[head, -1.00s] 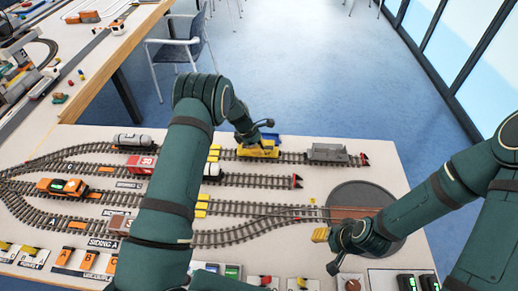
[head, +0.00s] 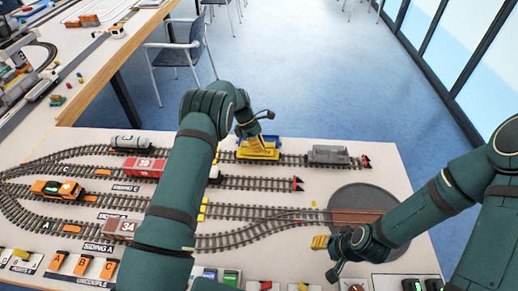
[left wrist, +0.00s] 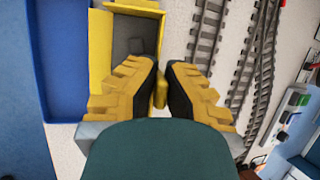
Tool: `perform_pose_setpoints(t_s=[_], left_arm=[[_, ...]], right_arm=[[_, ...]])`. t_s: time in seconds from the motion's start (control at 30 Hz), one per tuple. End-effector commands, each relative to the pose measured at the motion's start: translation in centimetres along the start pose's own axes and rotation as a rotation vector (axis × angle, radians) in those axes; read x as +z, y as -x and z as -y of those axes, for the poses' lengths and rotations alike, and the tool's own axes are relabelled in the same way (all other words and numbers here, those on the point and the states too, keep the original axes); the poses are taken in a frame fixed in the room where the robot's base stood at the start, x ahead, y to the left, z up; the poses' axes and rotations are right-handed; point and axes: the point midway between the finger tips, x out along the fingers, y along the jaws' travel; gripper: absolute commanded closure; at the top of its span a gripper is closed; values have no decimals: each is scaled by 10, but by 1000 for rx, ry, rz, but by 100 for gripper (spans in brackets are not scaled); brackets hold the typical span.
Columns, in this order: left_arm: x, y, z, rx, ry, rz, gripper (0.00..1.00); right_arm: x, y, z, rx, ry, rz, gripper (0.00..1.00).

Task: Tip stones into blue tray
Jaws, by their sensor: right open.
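The yellow tipper wagon (head: 258,152) stands on the far track in the head view. In the left wrist view its open yellow hopper (left wrist: 101,45) shows grey inside, and stones there are hard to make out. The blue tray (left wrist: 62,60) lies beside the hopper in the left wrist view; in the head view it is mostly hidden behind the wagon. My left gripper (left wrist: 161,68) is at the hopper's near side, its fingers closed around a small yellow handle (left wrist: 161,92). My right gripper (head: 320,242) is open and empty, left of the turntable.
A grey wagon (head: 328,154) stands right of the tipper, before a red buffer stop. A red wagon (head: 146,167), an orange locomotive (head: 58,189) and a brown wagon (head: 121,228) stand on other tracks. The round turntable (head: 362,203) is at right. Switches line the front edge.

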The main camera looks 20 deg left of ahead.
Motion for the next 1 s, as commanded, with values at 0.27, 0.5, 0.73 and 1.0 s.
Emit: perform_pose_setpoints(t_s=[0.27, 0.5, 0.73, 1.0], left_arm=[[-1, 0, 0, -8, 5, -2, 100], [0, 0, 0, -9, 5, -2, 86], [0, 0, 0, -8, 5, -1, 61], [0, 9, -1, -7, 4, -1, 61]], right_arm=[[0, -2, 0, 0, 0, -1, 53], [0, -1, 0, 0, 0, -1, 53], [0, -1, 0, 0, 0, 0, 53], [0, -1, 0, 0, 1, 0, 53]])
